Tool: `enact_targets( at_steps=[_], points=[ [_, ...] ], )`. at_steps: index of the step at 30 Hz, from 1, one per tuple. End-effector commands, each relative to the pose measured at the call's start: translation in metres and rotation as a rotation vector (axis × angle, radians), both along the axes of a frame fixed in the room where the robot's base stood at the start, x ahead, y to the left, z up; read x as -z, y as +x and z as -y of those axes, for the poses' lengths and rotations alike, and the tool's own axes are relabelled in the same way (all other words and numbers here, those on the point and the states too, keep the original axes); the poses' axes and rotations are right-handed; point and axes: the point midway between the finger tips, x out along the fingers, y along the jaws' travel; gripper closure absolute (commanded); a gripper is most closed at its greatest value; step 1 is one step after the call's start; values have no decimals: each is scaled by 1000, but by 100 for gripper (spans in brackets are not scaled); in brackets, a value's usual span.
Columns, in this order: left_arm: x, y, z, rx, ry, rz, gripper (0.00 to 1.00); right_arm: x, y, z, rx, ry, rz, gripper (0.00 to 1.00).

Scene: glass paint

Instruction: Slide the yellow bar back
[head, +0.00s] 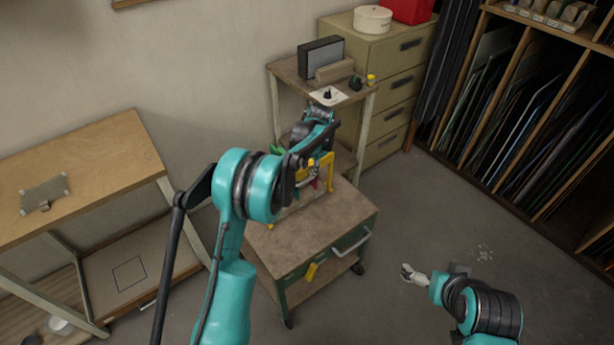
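The yellow bar (330,174) shows as a bent yellow piece above the top of the low wheeled cart (318,222). My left arm reaches across the cart and hides part of the bar. My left gripper (313,174) is at the bar, small and partly covered by my own arm. I cannot tell whether its fingers touch the bar or whether they are open or shut. My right gripper (406,273) is to the right of the cart, over the floor and away from the bar. Its fingers are too small to judge.
A taller stand (286,67) with a dark speaker-like box (321,57) is behind the cart. A drawer cabinet (397,62) and a rack of glass sheets (520,120) are at the right. A wooden table (90,170) is at the left. The floor right of the cart is mostly clear.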

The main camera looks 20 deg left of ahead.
Motion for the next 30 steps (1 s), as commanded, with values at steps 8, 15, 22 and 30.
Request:
enact_targets(
  at_steps=[8, 15, 22, 30],
  points=[
    [46, 6, -7, -1, 0, 2, 69, 16, 0, 0, 0, 0, 0, 0],
    [58, 7, -9, -1, -1, 2, 69, 19, 0, 0, 0, 0, 0, 0],
    [58, 7, -9, -1, -1, 2, 77, 18, 0, 0, 0, 0, 0, 0],
    [58, 7, -9, -2, -1, 2, 100, 18, 0, 0, 0, 0, 0, 0]
  ],
)
